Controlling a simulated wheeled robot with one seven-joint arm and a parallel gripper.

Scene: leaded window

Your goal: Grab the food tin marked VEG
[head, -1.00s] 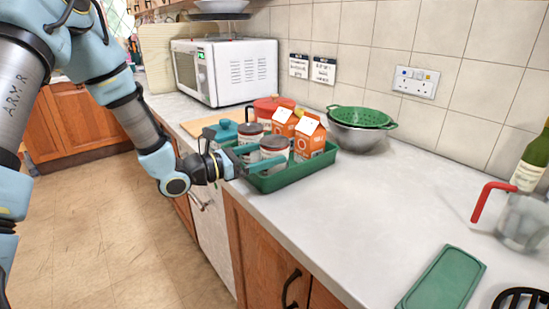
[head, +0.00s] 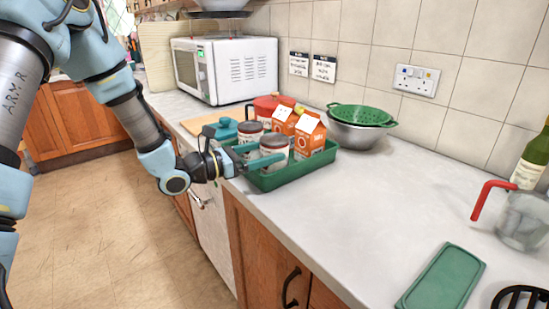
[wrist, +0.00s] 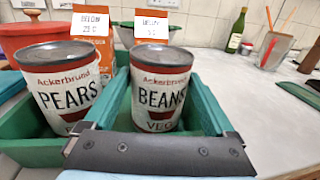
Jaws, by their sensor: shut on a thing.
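The food tin marked VEG (wrist: 160,90) is white and red with a dark lid and reads BEANS and VEG in the wrist view. In the head view this tin (head: 275,142) is the nearer of two in the green tray (head: 300,177). My gripper (head: 266,155) reaches in over the tray's near side, with one teal finger on each side of this tin, shut on it. The other tin, marked PEARS (wrist: 65,90), stands just left, outside the fingers.
Two orange cartons (head: 310,135) stand behind the tins in the tray. A red pot (head: 270,104) and a green colander (head: 360,116) on a metal bowl are farther back. The counter right of the tray is clear up to a green lid (head: 442,277) and a clear jug (head: 522,220).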

